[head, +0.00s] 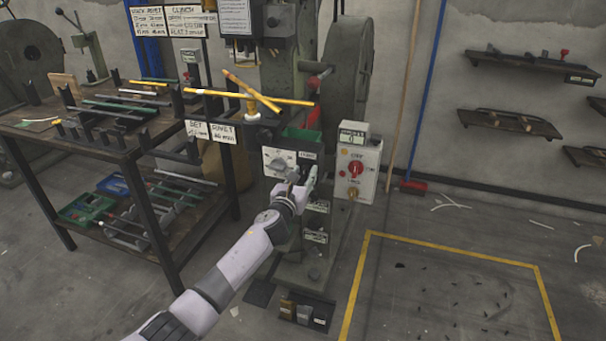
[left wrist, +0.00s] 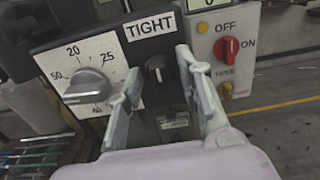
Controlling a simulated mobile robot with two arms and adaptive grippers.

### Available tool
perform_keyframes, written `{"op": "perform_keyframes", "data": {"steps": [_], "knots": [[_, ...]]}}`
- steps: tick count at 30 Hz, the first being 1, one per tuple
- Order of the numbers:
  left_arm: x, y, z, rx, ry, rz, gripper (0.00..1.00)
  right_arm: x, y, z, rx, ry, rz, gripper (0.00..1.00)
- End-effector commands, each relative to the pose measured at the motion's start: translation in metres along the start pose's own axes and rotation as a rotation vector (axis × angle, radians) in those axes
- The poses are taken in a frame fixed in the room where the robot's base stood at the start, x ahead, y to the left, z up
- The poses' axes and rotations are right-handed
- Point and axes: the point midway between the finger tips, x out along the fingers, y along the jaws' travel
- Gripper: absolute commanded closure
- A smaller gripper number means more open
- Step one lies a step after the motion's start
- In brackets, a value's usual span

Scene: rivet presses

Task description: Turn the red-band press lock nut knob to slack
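The press (head: 290,80) stands at the centre of the head view, with some red on it. Its front carries a panel with a numbered dial (head: 278,163); the dial's grey knob (left wrist: 88,87) shows in the left wrist view. Right of it, a small black knob (left wrist: 158,75) sits under a "TIGHT" label (left wrist: 151,27), its pointer roughly upright. My left gripper (left wrist: 160,70) is open, one finger on each side of the black knob; I cannot tell if they touch it. In the head view my left gripper (head: 303,186) hides this knob. My right gripper is not in view.
A switch box (head: 358,168) with a red ON/OFF knob (left wrist: 227,48) is just right of the gripper. A small label (left wrist: 173,122), unreadable, sits below the black knob. A workbench (head: 130,150) with rods stands left. Yellow-taped floor (head: 450,251) lies right.

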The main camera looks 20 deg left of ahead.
Motion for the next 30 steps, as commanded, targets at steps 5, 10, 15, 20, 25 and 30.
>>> {"op": "perform_keyframes", "data": {"steps": [5, 10, 15, 20, 25, 30], "knots": [[0.0000, -0.0001, 0.0002, 0.000, 0.000, 0.000, 0.74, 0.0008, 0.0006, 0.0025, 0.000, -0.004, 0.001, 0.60], [0.0000, -0.0001, 0.0001, -0.001, 0.000, 0.000, 0.85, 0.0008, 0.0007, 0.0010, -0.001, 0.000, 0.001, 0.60], [0.0000, -0.0001, 0.0001, 0.000, 0.000, 0.000, 0.97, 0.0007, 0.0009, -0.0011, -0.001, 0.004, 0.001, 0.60], [0.0000, -0.0001, 0.0001, 0.000, 0.000, -0.001, 1.00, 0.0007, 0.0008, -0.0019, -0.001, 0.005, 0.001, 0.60], [0.0000, -0.0001, 0.0001, -0.001, 0.000, -0.001, 1.00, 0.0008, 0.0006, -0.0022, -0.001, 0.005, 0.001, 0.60], [0.0000, 0.0001, 0.0001, -0.020, 0.000, -0.001, 1.00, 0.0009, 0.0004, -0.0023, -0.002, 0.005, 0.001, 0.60]]}}
